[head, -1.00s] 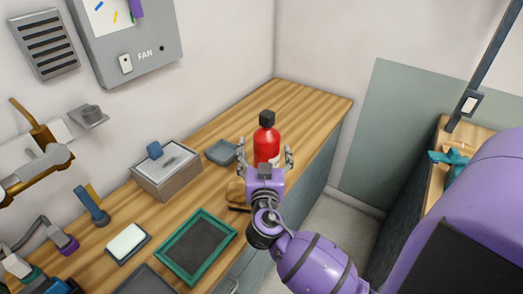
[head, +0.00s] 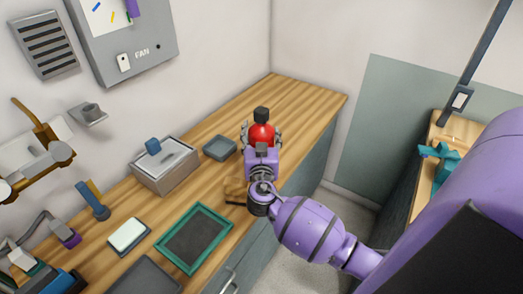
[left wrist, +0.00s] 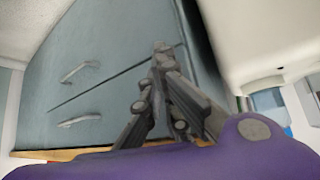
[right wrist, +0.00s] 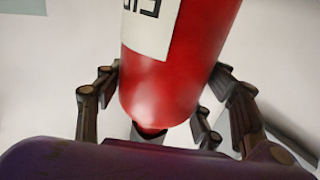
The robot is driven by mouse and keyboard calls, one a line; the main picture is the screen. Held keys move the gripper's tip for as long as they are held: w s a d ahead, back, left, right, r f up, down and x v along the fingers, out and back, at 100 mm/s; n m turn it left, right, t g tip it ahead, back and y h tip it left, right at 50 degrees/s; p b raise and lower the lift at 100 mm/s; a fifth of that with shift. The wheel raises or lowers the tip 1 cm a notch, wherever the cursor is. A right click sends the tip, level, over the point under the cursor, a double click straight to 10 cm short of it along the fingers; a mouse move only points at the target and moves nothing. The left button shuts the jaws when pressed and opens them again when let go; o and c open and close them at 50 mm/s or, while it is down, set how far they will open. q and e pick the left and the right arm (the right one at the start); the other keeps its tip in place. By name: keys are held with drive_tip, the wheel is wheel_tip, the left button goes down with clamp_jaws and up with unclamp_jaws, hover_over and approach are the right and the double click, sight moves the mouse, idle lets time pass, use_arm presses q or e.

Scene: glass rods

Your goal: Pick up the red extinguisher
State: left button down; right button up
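The red extinguisher (head: 261,134) with a black cap stands upright over the far part of the wooden counter. My right gripper (head: 261,137) is closed around its body, a finger on each side. In the right wrist view the red body with its white label (right wrist: 150,30) fills the middle, between the fingers (right wrist: 163,78). I cannot tell whether its base touches the counter. My left gripper (left wrist: 162,48) is shut and empty in the left wrist view, in front of grey-blue drawers. It is not seen in the head view.
On the counter (head: 300,95) are a small grey tray (head: 220,148), a metal box (head: 165,168) with a blue knob, and a green-framed tray (head: 195,238). Walls bound the back and the far end. Another bench with a teal object (head: 440,158) is at right.

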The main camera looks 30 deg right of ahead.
drive_tip(key=c, duration=1.4)
drive_tip(key=shift+r, duration=0.2)
clamp_jaws()
